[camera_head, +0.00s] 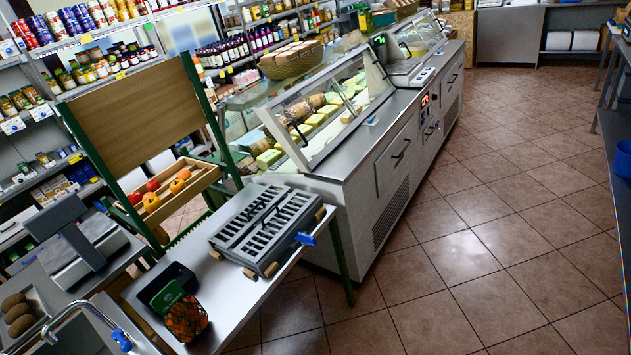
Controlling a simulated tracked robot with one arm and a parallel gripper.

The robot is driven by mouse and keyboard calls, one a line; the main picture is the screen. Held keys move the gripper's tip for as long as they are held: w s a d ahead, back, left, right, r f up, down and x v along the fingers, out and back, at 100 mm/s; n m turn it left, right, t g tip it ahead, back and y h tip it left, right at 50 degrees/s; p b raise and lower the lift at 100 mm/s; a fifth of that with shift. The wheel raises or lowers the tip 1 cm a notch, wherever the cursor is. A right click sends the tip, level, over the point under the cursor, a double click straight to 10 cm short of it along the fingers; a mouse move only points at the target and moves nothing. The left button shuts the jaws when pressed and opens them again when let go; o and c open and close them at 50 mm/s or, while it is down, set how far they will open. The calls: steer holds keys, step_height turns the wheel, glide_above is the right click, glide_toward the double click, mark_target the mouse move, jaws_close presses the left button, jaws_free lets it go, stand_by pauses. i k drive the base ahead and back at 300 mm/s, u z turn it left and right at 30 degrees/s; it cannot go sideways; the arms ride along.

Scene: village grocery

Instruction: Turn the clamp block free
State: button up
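A dark grey slotted block or rack (262,228) lies on the metal side table (225,296), with wooden pieces at its corners. A small blue knob or lever end (306,239) sticks out at its right front side. This is the only clamp-like thing I see, and I cannot tell which part of it is the clamp block or whether it is tightened. My gripper is not in view, and nothing of it touches the block.
A black box with a netted orange bag (184,314) stands in front of the block. A curved chrome tube with a blue end (121,338) is at lower left. A wooden fruit tray (166,194) and glass counter (318,122) stand behind. The tiled floor (470,255) is clear at right.

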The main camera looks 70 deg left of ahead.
mark_target(304, 238)
steer(key=u, duration=0.35)
steer(key=i, duration=1.25)
steer(key=u, duration=1.2)
steer(key=i, duration=0.8)
steer(key=u, duration=0.55)
steer(key=k, duration=0.9)
steer(key=u, duration=0.25)
steer(key=i, duration=0.9)
steer(key=z, duration=0.1)
